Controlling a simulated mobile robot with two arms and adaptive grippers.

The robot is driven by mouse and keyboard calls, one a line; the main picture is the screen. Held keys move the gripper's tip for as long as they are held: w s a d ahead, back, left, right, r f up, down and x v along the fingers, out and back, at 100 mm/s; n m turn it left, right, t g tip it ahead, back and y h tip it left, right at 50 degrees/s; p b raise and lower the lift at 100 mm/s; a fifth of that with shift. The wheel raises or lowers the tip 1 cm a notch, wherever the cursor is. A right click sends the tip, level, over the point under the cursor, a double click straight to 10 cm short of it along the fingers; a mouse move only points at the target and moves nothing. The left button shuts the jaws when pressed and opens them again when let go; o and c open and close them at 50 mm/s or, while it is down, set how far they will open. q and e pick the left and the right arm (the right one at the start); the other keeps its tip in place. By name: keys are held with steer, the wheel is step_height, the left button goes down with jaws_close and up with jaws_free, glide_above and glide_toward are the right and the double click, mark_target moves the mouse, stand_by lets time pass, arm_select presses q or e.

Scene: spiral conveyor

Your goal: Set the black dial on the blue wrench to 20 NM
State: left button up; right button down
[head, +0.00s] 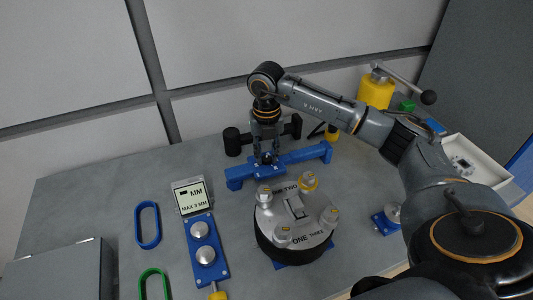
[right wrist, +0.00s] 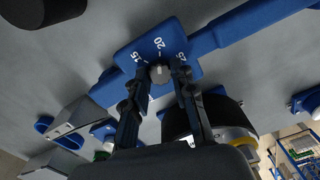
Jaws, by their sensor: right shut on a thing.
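The blue wrench (head: 305,156) lies flat across the middle of the table, and its blue head and handle (right wrist: 250,27) show in the right wrist view. My right gripper (head: 267,157) points down over the wrench head. In the right wrist view its two fingers (right wrist: 159,78) stand on either side of the dial, shut on it. The 20 mark lies just above the dial; its exact setting is too small to tell. My left gripper is out of view.
A round grey device (head: 268,218) with several knobs stands just in front of the wrench. A small display (head: 190,195), blue ring (head: 147,225) and yellow lever device (head: 375,92) stand around. The table's back left is clear.

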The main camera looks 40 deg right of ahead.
mark_target(266, 158)
steer(key=shift+m, duration=0.3)
steer(key=c, duration=1.1)
jaws_free()
steer(key=shift+r, duration=0.1)
step_height(266, 158, up, 12)
steer(key=shift+f, duration=0.1)
